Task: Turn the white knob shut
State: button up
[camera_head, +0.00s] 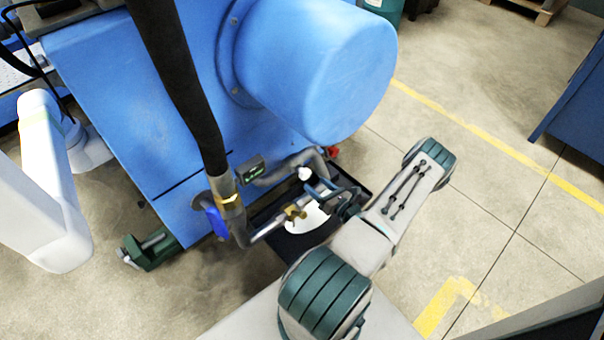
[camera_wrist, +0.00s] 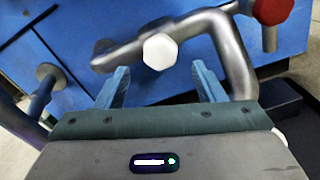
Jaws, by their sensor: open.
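The white knob (camera_wrist: 160,51) is a hexagonal cap on a bent grey pipe (camera_wrist: 238,60) in the wrist view. It also shows small in the head view (camera_head: 305,173), beside the blue machine. My gripper (camera_wrist: 164,82) is open, with its two blue fingers apart, one to each side of the knob's line. The knob appears just beyond the fingertips and centred between them. I cannot tell whether a finger touches it. In the head view my gripper (camera_head: 322,190) is small and partly covered by the pipework.
A red knob (camera_wrist: 272,10) is at the upper right of the wrist view. A blue-handled valve (camera_head: 217,222) and a dark hose (camera_head: 185,85) are left of my gripper. A black tray (camera_head: 268,216) lies below. Open floor (camera_head: 480,200) is to the right.

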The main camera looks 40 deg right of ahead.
aim_at(307, 176)
jog(key=w, duration=0.2)
jog(key=w+b, duration=0.1)
jog(key=w, duration=0.2)
jog(key=w+b, duration=0.1)
jog(key=w, duration=0.2)
jog(key=shift+a, duration=0.3)
jog(key=shift+c, duration=0.3)
jog(key=c, duration=0.9)
